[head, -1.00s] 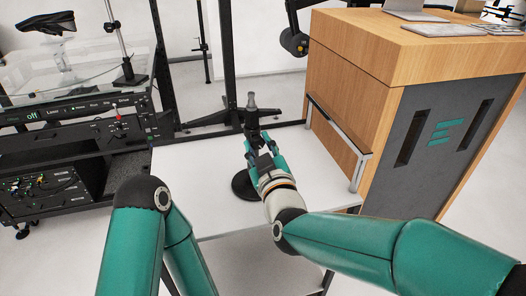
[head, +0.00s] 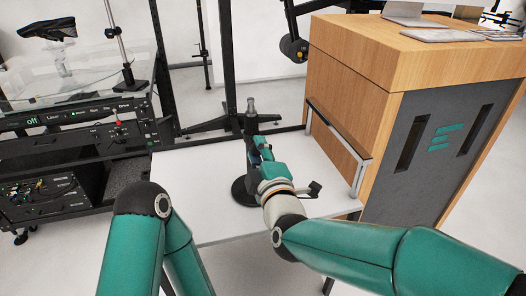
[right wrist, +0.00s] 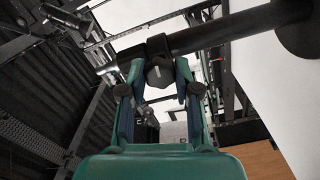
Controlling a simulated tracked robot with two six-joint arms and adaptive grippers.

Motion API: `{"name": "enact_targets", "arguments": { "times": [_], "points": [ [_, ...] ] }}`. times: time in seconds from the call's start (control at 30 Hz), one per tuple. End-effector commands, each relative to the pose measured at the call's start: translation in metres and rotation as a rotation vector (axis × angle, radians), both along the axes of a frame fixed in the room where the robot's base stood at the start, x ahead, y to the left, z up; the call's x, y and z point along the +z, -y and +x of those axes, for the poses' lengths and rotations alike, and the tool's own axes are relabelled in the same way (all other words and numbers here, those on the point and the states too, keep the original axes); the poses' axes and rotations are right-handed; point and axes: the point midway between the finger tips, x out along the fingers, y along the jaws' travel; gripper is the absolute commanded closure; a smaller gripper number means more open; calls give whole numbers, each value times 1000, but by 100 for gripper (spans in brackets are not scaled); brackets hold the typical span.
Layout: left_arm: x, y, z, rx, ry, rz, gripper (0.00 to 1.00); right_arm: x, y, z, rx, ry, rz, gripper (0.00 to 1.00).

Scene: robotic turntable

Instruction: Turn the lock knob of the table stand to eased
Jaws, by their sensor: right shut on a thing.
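The table stand is a black post on a round base (head: 243,190), standing upright on the white table. The post also crosses the top of the right wrist view as a dark tube (right wrist: 225,33). My right gripper (head: 262,150) is at the right side of the post. In the right wrist view, its fingers (right wrist: 158,80) are shut on the dark lock knob (right wrist: 158,73), which has a pale line on its face. In the head view the knob is hidden by the gripper. My left gripper is out of view.
A wooden cabinet (head: 345,80) with a metal rail (head: 338,130) stands close on the right. A black equipment rack (head: 80,130) is at the left, and a black frame stands behind.

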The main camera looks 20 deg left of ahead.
Motion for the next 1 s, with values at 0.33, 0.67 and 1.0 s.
{"name": "enact_targets", "arguments": {
  "times": [0.33, 0.67, 1.0],
  "points": [
    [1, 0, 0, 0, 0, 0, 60, -3, 0, 0, 0, 52, -90, 100],
    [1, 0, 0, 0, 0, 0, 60, -3, 0, 0, 1, 55, -97, 100],
    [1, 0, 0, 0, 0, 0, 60, -2, 0, 0, 1, 56, -95, 42]
  ]
}}
